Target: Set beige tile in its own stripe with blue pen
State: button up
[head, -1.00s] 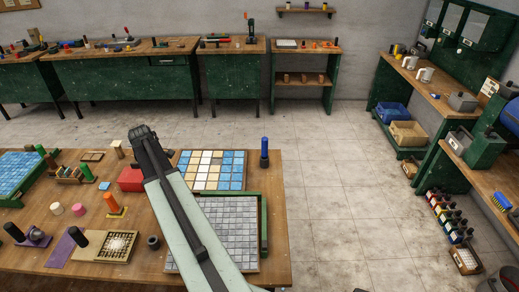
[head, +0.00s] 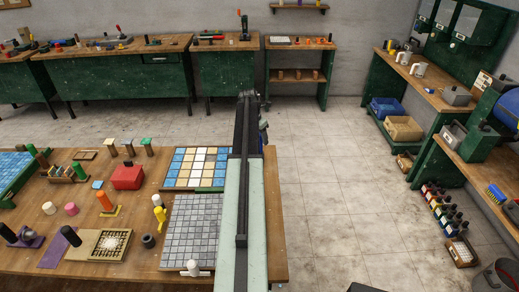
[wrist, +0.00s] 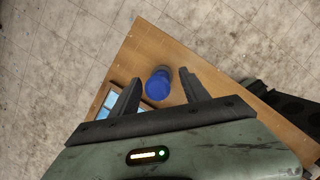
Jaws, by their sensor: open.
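The blue pen (wrist: 158,84) is a thick upright blue cylinder on the wooden bench. In the wrist view it stands between the two fingers of my gripper (wrist: 159,77), and I see it from above. In the head view my arm hides most of it; a blue sliver (head: 264,131) shows just right of the arm. My gripper is open, and I cannot tell whether a finger touches the pen. The mosaic sheet (head: 175,189) has striped blue, beige and white tiles and lies left of my arm. I cannot single out a loose beige tile with certainty.
A grey tile grid (head: 190,225) lies in front of the mosaic sheet. A red box (head: 127,177), a yellow figure-like object (head: 159,216) and several posts stand to its left. The bench's right edge is close to the pen, with open floor (head: 335,200) beyond.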

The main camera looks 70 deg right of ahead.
aim_at(261, 144)
jog(key=b+x, duration=0.1)
jog(key=x, duration=0.1)
jog(key=b+x, duration=0.1)
jog(key=b, duration=0.1)
jog(key=b+x, duration=0.2)
jog(key=shift+w+a+f, duration=0.15)
jog(key=shift+a+f, duration=0.1)
jog(key=shift+f, duration=0.15)
jog(key=shift+r, duration=0.2)
grip_shut()
